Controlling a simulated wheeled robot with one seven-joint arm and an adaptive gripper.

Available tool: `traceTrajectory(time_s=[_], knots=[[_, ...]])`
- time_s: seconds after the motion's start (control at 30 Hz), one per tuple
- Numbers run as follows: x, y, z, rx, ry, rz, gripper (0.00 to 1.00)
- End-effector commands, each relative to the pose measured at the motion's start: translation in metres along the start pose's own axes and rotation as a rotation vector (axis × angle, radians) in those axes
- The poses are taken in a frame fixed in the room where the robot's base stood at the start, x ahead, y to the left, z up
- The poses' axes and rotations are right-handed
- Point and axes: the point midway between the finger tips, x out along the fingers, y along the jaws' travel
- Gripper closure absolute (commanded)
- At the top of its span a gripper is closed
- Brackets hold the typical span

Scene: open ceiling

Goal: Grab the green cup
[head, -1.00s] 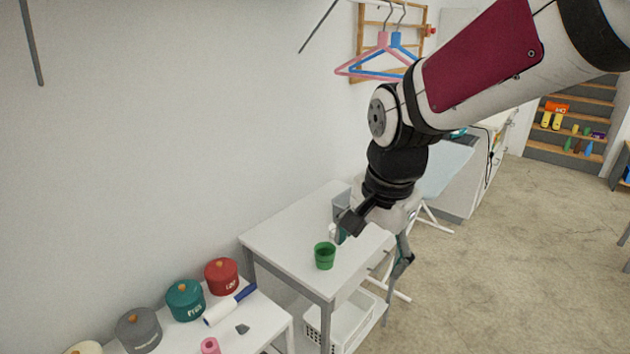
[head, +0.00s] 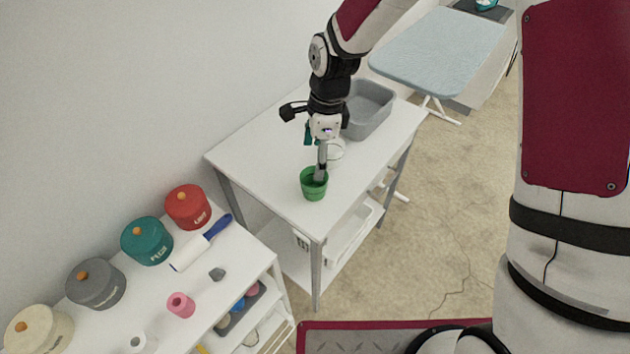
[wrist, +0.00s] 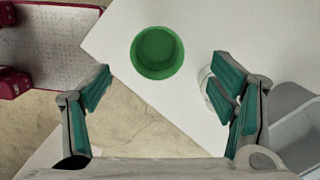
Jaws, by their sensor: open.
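The green cup (head: 314,188) stands upright near the front corner of the white table (head: 262,165). In the wrist view the cup (wrist: 157,52) shows its open top, at the upper middle, ahead of the fingertips and in line with the gap between them. My gripper (head: 320,172) points down close behind the cup in the head view, with part of a finger overlapping the cup's rim. In the wrist view my gripper (wrist: 165,85) is open, its two teal-padded fingers wide apart and nothing between them. I cannot tell whether a finger touches the cup.
A grey bin (head: 370,108) stands at the table's back right. A round white item (head: 335,150) sits behind the cup, near my right finger in the wrist view. A lower shelf unit at left holds several lidded pots, including a red one (head: 187,207), and a lint roller (head: 201,243).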

Motion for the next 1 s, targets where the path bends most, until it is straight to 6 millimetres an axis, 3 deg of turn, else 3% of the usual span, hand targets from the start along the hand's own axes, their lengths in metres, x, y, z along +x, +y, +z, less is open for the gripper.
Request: traceTrajectory(time_s=[0.13, 0.43, 0.7, 1.0], knots=[[0.025, 0.001, 0.0, -0.001, 0.0, 0.003, 0.22], [0.046, 0.002, -0.002, -0.002, 0.001, 0.002, 0.22], [0.082, 0.003, -0.005, -0.003, 0.001, 0.002, 0.22], [0.09, 0.002, -0.005, -0.003, 0.001, -0.001, 0.22]])
